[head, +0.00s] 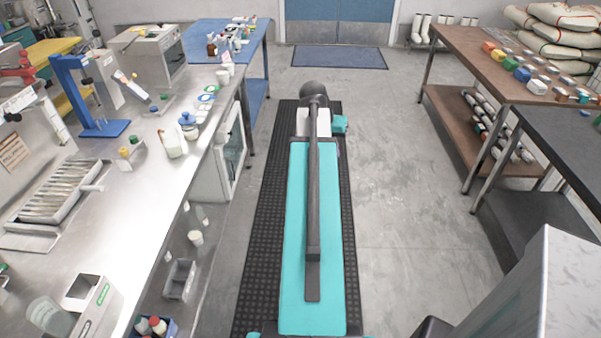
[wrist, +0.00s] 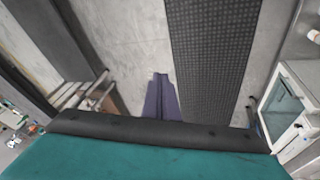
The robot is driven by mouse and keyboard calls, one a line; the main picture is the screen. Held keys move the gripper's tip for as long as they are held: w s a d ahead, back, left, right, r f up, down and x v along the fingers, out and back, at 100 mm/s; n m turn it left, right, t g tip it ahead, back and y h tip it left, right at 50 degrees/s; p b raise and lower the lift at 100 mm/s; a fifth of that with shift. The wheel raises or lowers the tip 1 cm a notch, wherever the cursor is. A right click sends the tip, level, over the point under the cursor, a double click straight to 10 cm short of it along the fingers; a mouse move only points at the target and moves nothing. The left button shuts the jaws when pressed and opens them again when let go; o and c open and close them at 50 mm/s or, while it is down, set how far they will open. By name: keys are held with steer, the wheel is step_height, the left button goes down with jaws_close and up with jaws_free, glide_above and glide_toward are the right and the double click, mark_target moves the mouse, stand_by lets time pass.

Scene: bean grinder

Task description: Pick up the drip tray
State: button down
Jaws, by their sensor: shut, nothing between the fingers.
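A slatted metal tray (head: 62,192) lies on the left steel counter in the head view, in front of a pale machine. It looks like the drip tray, but I cannot be sure. My gripper shows in the wrist view as a dark purplish pair of fingers (wrist: 160,82), shut and empty over the floor. It is far from the tray, and the tray does not show in the wrist view. In the head view I cannot make out the fingers.
The steel counter (head: 150,215) holds a blue stand (head: 100,125), bottles and a grey box (head: 90,300). A black ribbed mat (head: 265,220) lies on the floor. Wooden shelves (head: 465,120) and a dark table (head: 570,150) stand at right. The grey floor between is clear.

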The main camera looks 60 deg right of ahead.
steer(key=s+d+r+m, duration=0.1)
steer(key=s+d+r, duration=0.2)
steer(key=s+r, duration=0.1)
steer(key=shift+s+r, duration=0.25)
steer(key=shift+s, duration=0.3)
steer(key=c, duration=2.5)
jaws_free()
